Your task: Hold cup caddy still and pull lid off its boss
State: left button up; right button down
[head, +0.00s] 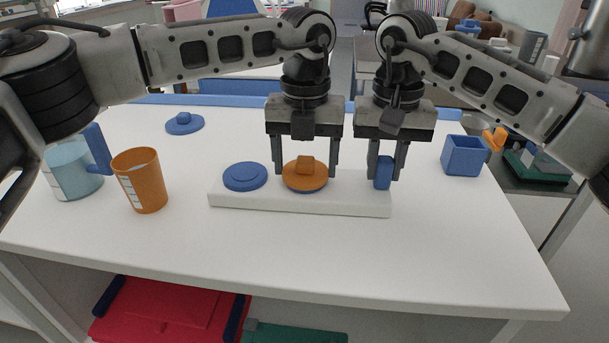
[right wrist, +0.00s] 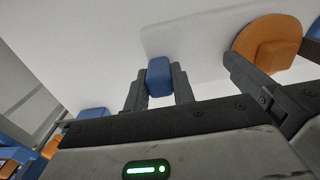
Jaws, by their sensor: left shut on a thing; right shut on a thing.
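The cup caddy (head: 300,202) is a long white block on the white table. An orange lid (head: 305,182) with a square knob sits at its middle and also shows in the right wrist view (right wrist: 262,46). My left gripper (head: 306,172) is shut on the orange lid, one finger at each side. A blue upright grip (head: 382,174) stands at the caddy's right end. My right gripper (head: 384,176) is shut on this grip, as the right wrist view (right wrist: 159,85) also shows. The boss under the orange lid is hidden.
A round blue piece (head: 245,176) sits on the caddy's left end. An orange cup (head: 140,180) and a pale blue cup (head: 70,170) stand at left. A blue lid (head: 185,123) lies behind. A blue square cup (head: 463,156) stands at right. The table front is clear.

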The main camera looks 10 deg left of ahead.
aim_at(305, 159)
pick_arm(q)
jog(key=shift+r, duration=0.2)
pick_arm(e)
jog(key=shift+f, duration=0.2)
pick_arm(q)
jog(key=shift+r, duration=2.35)
jog(key=shift+r, duration=1.2)
jog(key=shift+a, duration=0.1)
jog(key=a, duration=1.2)
jog(key=shift+d, duration=0.1)
